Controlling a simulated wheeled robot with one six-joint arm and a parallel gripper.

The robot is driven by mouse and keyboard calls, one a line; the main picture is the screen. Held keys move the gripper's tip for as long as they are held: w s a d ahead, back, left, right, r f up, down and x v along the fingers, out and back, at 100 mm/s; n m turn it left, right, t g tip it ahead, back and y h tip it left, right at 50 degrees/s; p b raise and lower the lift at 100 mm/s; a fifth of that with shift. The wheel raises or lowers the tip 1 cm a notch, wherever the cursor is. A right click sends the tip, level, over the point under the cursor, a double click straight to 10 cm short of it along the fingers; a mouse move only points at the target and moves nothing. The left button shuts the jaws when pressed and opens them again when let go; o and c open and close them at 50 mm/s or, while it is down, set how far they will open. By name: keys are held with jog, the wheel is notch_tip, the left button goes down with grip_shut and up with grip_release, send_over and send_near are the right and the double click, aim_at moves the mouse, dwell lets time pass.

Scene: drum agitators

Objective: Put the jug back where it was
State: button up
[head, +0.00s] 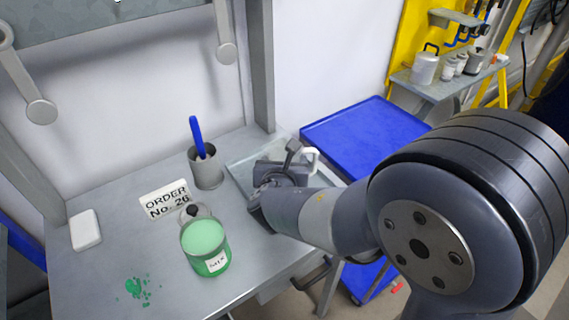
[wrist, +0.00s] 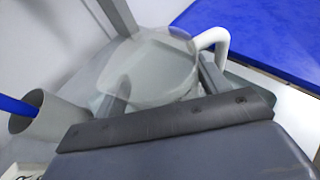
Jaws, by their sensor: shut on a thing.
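The jug is clear with a white handle. In the wrist view its see-through body (wrist: 152,62) lies between the two fingers of my gripper (wrist: 163,88), and the handle sticks out to the right. In the head view my gripper (head: 284,165) is at the right part of the grey bench and hides most of the jug; its white handle (head: 311,154) shows just right of the fingers. My gripper is shut on the jug. A pale see-through tray or mat (head: 240,168) lies under and beside it. I cannot tell whether the jug touches it.
A grey cup (head: 206,169) with a blue-handled tool stands left of my gripper. A jar of green liquid (head: 206,248), an order card (head: 166,200), a white block (head: 85,230) and a green spill (head: 137,290) are on the bench. A blue-topped table (head: 365,135) is at the right.

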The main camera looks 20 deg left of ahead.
jog(key=o, duration=0.6)
jog(key=shift+f, duration=0.25)
jog(key=o, duration=0.5)
jog(key=shift+r, duration=0.1)
jog(key=shift+r, duration=0.15)
jog(key=v, duration=1.2)
jog(key=shift+s, duration=0.1)
